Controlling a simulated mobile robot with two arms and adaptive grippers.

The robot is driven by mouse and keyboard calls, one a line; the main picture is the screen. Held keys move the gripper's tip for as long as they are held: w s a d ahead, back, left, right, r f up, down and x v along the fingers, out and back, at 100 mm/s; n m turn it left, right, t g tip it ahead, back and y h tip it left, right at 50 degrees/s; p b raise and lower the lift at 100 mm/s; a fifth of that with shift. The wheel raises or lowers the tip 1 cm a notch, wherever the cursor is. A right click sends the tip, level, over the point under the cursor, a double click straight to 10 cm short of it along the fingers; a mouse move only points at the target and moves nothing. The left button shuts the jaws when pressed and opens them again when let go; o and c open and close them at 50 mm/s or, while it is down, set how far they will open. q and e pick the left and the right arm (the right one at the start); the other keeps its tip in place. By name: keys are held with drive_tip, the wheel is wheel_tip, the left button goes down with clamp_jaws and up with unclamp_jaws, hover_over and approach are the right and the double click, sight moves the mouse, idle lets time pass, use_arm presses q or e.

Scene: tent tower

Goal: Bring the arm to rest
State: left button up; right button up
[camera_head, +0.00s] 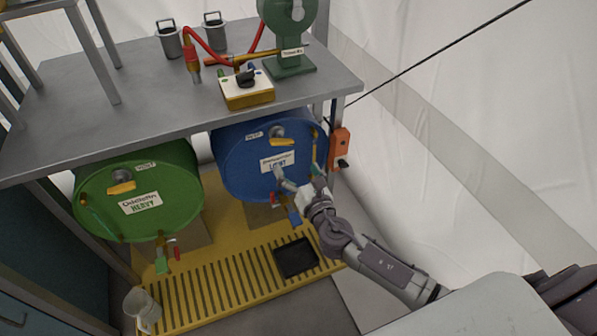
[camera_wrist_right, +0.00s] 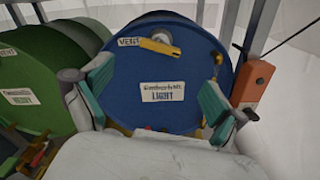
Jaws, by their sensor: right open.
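My right gripper (camera_head: 302,182) is in front of the blue drum (camera_head: 236,160), near the right side of its face. In the right wrist view the same gripper (camera_wrist_right: 158,100) has its two teal-padded fingers spread wide, with nothing between them. The blue drum (camera_wrist_right: 180,75) with its "LIGHT" label fills the space beyond the fingers. I cannot tell from these views whether a fingertip touches the drum. My right arm (camera_head: 375,258) reaches in from the lower right. My left gripper is not in view.
A green drum (camera_head: 175,180) lies left of the blue one, under a grey table (camera_head: 130,95). A yellow slatted platform (camera_head: 215,285) holds a black tray (camera_head: 296,258). A pale jug (camera_head: 142,308) stands lower left. An orange box (camera_head: 340,148) hangs beside the blue drum.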

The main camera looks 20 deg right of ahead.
drive_tip(key=shift+s, duration=0.65)
